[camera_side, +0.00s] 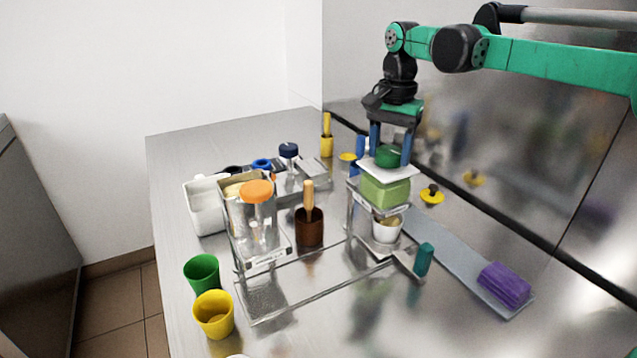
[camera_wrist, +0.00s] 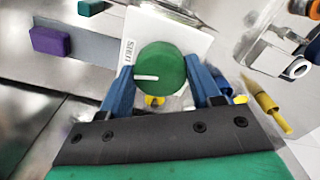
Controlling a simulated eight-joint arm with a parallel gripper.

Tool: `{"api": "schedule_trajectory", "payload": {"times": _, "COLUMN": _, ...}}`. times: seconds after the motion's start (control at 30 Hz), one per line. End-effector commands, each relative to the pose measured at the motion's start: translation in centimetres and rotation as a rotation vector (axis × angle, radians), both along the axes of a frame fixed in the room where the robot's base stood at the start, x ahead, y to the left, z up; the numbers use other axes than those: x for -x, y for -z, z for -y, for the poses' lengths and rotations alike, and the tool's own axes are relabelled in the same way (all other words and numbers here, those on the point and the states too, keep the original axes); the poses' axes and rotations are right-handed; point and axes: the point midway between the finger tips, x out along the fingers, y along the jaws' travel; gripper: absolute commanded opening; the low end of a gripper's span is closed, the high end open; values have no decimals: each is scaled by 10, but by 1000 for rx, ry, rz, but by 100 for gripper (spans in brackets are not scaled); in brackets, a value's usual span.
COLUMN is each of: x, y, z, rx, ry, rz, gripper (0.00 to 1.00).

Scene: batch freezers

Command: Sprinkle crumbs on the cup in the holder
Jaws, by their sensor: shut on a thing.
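My gripper (camera_side: 391,148) points down with its two blue fingers on either side of a round green knob (camera_side: 389,157), shut on it. In the wrist view the knob (camera_wrist: 160,72) carries a white pointer line aimed left, and small lettering, hard to read, is on the white plate (camera_wrist: 180,38) beneath it. The plate tops a green-filled box (camera_side: 385,190), presumably the crumbs, on a clear stand. A white cup (camera_side: 386,230) stands upright directly below the box, in the holder (camera_side: 374,247). The cup's contents cannot be made out.
A clear dispenser with an orange lid (camera_side: 257,190) stands left, beside a brown pot with a wooden handle (camera_side: 309,228). Green (camera_side: 201,272) and yellow (camera_side: 214,315) cups stand at the front left. A teal handle (camera_side: 424,259) and purple block (camera_side: 504,285) are at right.

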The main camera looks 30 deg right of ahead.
Motion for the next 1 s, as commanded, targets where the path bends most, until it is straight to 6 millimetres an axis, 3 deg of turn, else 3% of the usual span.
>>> {"api": "schedule_trajectory", "payload": {"times": 1.0, "x": 0, "y": 0, "z": 0, "rx": 1, "ry": -954, "rz": 0, "gripper": 4}}
